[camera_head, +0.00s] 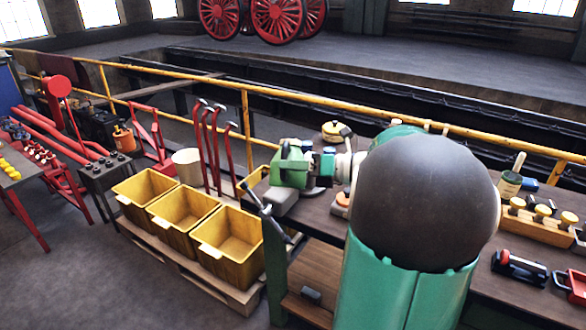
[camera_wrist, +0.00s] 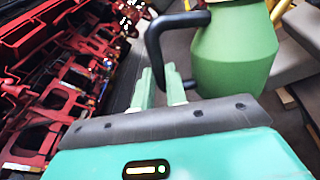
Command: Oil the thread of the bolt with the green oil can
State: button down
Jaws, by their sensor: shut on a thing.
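In the wrist view, a green oil can (camera_wrist: 235,55) with a bent black handle (camera_wrist: 152,40) stands out in front of my gripper (camera_wrist: 163,80). My gripper's pale green fingers are close together at the lower part of the handle, shut on it. The can's spout is not visible.
The dark workbench (camera_head: 330,220) holds a wooden rack (camera_head: 535,228) of yellow-topped tools, a dark green can (camera_head: 508,185) and a red tray (camera_head: 573,287) on the right. Yellow bins (camera_head: 228,253) stand on a pallet left of it. A yellow railing (camera_head: 390,110) runs behind.

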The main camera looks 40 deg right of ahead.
aim_at(286, 178)
jog(key=shift+w+r, duration=0.1)
jog(key=shift+r, duration=0.3)
jog(key=shift+w+d+r+m, duration=0.1)
jog(key=shift+d+r+m, duration=0.1)
jog(key=shift+r+m, duration=0.15)
dwell(1.0)
jog(key=shift+s+a+f+n, duration=0.15)
jog(key=shift+f+n, duration=0.1)
jog(key=shift+f, duration=0.2)
jog(key=shift+s+a+f+n, duration=0.1)
jog(key=shift+f+n, duration=0.1)
jog(key=shift+f, duration=0.25)
jog(key=shift+s+a+f+n, duration=0.15)
jog(key=shift+f+n, duration=0.25)
jog(key=shift+f, duration=0.3)
jog(key=shift+f, duration=0.1)
jog(key=shift+a+f+n, duration=0.1)
jog(key=shift+f+n, duration=0.2)
jog(key=shift+f, duration=0.3)
